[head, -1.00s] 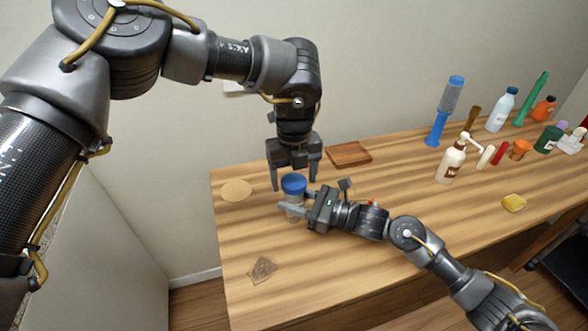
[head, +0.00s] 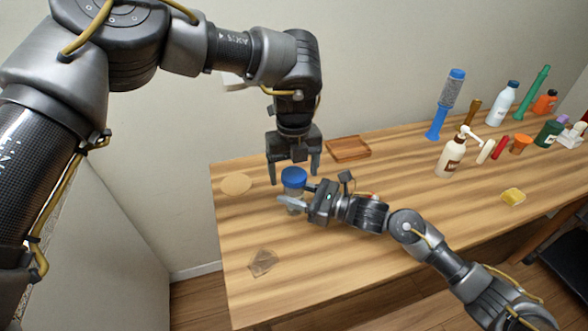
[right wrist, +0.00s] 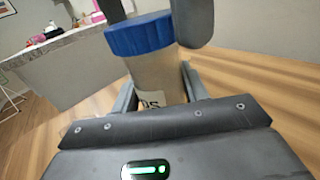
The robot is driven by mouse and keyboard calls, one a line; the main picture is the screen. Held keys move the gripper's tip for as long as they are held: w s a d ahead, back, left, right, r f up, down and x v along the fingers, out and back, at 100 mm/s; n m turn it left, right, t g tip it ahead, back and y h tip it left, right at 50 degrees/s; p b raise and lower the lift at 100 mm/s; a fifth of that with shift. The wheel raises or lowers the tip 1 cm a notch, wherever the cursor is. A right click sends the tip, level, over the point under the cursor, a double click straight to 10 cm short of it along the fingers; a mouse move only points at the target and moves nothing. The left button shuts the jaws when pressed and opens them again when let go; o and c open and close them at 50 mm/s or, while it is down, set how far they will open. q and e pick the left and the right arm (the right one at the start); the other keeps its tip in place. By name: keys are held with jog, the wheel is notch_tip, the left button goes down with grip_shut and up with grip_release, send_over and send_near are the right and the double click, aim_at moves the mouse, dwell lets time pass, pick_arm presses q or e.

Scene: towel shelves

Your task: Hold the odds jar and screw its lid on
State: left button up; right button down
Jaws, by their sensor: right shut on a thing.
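The odds jar (head: 294,204) stands upright near the left end of the table. It is a clear, pale jar, and part of its label shows in the right wrist view (right wrist: 150,85). The blue lid (head: 293,177) sits on the jar's mouth; I cannot tell how tightly. My right gripper (head: 292,201) is shut on the jar's body from the side. My left gripper (head: 294,180) points down over the lid, fingers open on either side of it. In the right wrist view its fingers flank the lid (right wrist: 140,33), and gaps show in the head view.
A round tan disc (head: 236,184) lies left of the jar, and a brown tray (head: 348,149) lies behind it on the right. A clear flat piece (head: 262,262) lies near the front. Several bottles, a pump bottle (head: 451,158) and a yellow sponge (head: 513,196) are at the right.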

pick_arm(q)
notch_tip(320, 180, up, 12)
dwell(0.7)
pick_arm(e)
jog(key=c, duration=0.7)
grip_release()
jog(key=shift+o, duration=0.2)
jog(key=b+v, duration=0.2)
jog(key=v, duration=0.7)
jog(key=shift+d+f, duration=0.15)
jog(key=shift+d, duration=0.2)
pick_arm(q)
jog(key=shift+f, duration=1.1)
pick_arm(e)
jog(key=shift+s+d, duration=0.3)
jog(key=shift+d, duration=0.25)
